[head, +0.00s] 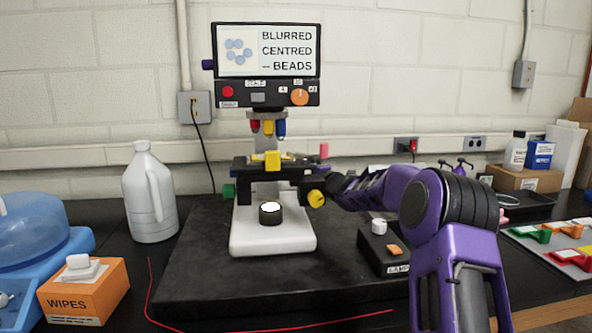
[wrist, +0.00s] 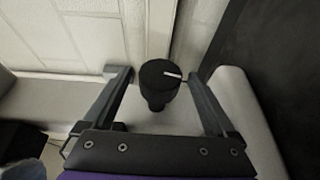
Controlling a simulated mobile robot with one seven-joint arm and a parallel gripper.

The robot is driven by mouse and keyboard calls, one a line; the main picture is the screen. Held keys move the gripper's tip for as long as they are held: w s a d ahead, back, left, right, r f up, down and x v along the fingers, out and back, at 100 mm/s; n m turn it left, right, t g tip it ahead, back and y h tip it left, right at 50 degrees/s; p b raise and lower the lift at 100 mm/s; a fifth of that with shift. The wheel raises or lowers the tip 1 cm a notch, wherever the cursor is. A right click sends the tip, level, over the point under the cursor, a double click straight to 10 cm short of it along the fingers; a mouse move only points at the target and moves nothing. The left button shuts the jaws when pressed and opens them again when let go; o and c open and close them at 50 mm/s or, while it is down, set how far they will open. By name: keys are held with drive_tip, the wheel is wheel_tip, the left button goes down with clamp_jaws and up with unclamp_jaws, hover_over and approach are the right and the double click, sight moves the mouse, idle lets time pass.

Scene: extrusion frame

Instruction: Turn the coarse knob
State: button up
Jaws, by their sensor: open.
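A microscope (head: 302,235) with a white base stands on a black mat. A yellow knob (head: 316,198) sits at the right end of its stage, and a green knob (head: 229,191) at the left. My gripper (head: 342,186) reaches in from the right, close to the yellow knob. In the wrist view, a round black knob (wrist: 160,76) with a white mark lies between the open fingers (wrist: 160,73), with gaps on both sides. I cannot make out this black knob in the head view, and no readable label says which knob is coarse.
The microscope's screen (head: 266,50) reads "BLURRED CENTRED -- BEADS". Below it is a panel with a red button (head: 228,91) and an orange dial (head: 299,96). A black lamp box (head: 384,252) stands right of the base. A jug (head: 150,195) and wipes box (head: 84,292) stand left.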

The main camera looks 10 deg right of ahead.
drive_tip(key=shift+v, duration=1.75)
idle(0.8)
